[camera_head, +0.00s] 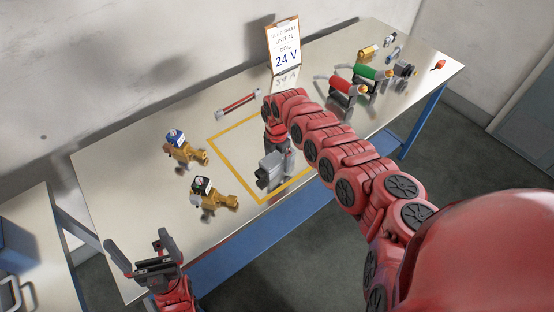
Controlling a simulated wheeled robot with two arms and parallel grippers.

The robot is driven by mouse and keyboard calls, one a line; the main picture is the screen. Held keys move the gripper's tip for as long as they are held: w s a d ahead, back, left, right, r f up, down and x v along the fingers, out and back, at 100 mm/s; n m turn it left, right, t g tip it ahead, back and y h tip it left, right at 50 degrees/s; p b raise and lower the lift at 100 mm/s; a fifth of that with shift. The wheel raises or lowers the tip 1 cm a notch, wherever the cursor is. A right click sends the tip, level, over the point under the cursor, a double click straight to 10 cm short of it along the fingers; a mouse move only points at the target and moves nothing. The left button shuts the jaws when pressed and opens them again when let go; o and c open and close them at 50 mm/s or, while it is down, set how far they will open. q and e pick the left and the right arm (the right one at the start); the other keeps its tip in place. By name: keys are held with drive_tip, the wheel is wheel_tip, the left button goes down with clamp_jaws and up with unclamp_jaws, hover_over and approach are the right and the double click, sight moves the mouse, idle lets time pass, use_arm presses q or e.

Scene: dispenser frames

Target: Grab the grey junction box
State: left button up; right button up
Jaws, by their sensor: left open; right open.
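A small grey box (268,171), which looks like the grey junction box, is inside the yellow square outline on the metal table. My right gripper (278,150) points down right at the box. It partly overlaps the box in the picture, and its fingers are hard to make out. I cannot tell whether they touch the box. My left gripper (140,250) is open and empty near the front left edge of the table, well away from the box.
Two brass valves, one with a blue-and-white top (181,148) and one with a black top (209,194), stand left of the square. A red bar (238,106) and a "24 V" sheet (284,48) are behind. Red (343,86) and green (369,73) cylinders and several small parts stand at the right.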

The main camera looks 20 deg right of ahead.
drive_tip(key=c, duration=1.6)
drive_tip(key=shift+a+r, duration=0.1)
drive_tip(key=shift+r, duration=0.05)
